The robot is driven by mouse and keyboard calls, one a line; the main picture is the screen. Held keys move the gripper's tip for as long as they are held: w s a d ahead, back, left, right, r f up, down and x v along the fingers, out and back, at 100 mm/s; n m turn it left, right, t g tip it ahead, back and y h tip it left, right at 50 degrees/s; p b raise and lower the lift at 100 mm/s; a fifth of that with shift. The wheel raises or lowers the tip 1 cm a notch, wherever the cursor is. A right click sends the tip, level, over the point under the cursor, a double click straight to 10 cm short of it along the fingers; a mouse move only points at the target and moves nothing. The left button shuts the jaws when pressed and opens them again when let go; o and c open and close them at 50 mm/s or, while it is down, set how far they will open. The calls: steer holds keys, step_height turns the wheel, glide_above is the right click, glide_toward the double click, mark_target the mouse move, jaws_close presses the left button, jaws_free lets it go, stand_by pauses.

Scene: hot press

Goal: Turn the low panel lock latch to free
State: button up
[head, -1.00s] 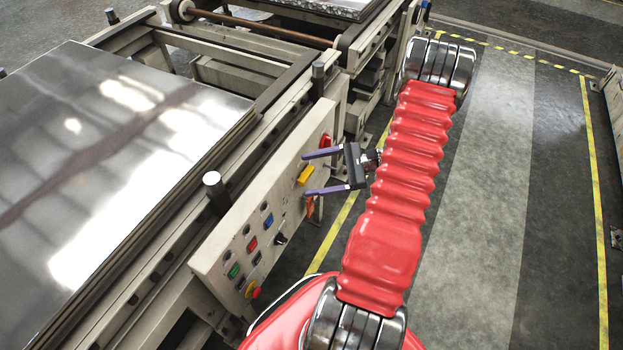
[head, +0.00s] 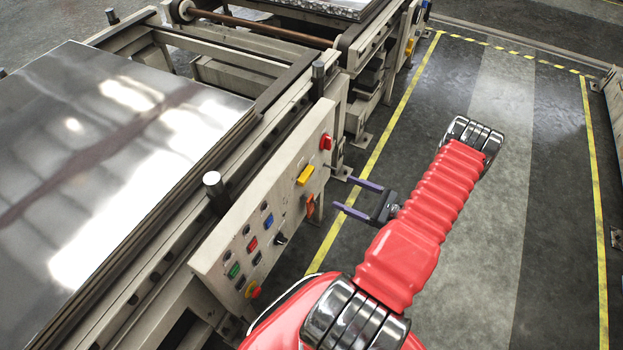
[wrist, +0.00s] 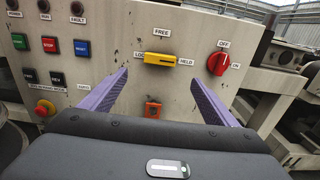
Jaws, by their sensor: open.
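The yellow latch handle (wrist: 158,59) lies roughly level on the pale control panel (wrist: 112,60) in the wrist view, with a FREE label above it and a HELD label at its right end. A label at its left end is only partly readable. In the head view the yellow handle (head: 305,175) is on the panel's right part. My gripper (head: 343,194) is open and empty, off the panel face to the right of the handle. In the wrist view my gripper (wrist: 160,78) has its purple fingers spread to either side below the handle, apart from it.
A red rotary switch (wrist: 218,63) with OFF and ON labels is right of the handle. An orange part (wrist: 153,108) sits below it. Coloured buttons and a red emergency stop (wrist: 45,107) are at left. Open floor (head: 510,220) lies right of the panel.

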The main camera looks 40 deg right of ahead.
mark_target(309, 178)
steer(key=shift+w, duration=0.1)
steer(key=x, duration=1.3)
steer(key=shift+w+a, duration=0.1)
steer(key=shift+w, duration=0.2)
steer(key=c, duration=1.1)
